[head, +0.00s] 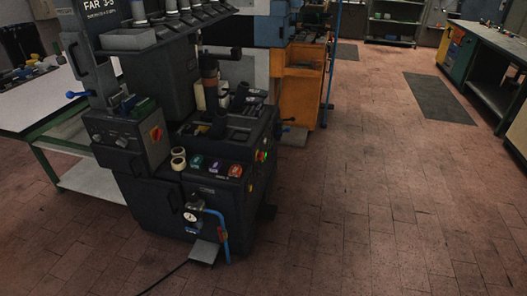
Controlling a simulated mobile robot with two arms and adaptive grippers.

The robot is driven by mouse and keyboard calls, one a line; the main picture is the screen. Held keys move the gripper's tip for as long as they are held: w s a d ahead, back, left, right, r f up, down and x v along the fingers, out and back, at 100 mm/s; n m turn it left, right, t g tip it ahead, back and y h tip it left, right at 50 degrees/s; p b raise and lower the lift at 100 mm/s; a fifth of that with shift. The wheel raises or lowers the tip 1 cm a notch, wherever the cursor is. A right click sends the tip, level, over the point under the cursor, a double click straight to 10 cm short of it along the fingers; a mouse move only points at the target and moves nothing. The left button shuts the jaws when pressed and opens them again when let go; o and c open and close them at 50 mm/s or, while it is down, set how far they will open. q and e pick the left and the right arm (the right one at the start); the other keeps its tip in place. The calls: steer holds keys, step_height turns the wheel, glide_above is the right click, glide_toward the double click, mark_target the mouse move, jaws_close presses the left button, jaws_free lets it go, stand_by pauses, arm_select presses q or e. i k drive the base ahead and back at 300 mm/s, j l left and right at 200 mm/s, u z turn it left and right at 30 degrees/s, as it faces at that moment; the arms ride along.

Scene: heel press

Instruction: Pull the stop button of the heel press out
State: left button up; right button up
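The heel press (165,210) is a dark machine left of the middle in the head view. Its control box carries a red rotary-looking switch (157,133). On the top of its front panel are several coloured controls, including a red one (235,170). Small red and green-yellow controls (261,156) show on its right side. I cannot tell for certain which is the stop button, nor whether it is pressed in or out. Neither of my grippers is in view.
A white-topped table (40,105) stands behind the press at left. An orange cabinet (303,85) stands behind it. The brick-patterned floor (370,190) is open to the right. A cable (165,277) lies on the floor near a pedal (204,251). A workbench (490,70) stands far right.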

mark_target(261, 156)
steer(key=i+l+u, duration=0.1)
steer(key=i+l, duration=0.4)
steer(key=l, duration=0.2)
steer(key=i+l+u, duration=0.15)
steer(key=l, duration=0.2)
steer(key=i+l+u, duration=0.1)
steer(key=i+l, duration=0.4)
steer(key=l, duration=0.25)
steer(key=i+l+u, duration=0.15)
steer(key=l, duration=0.25)
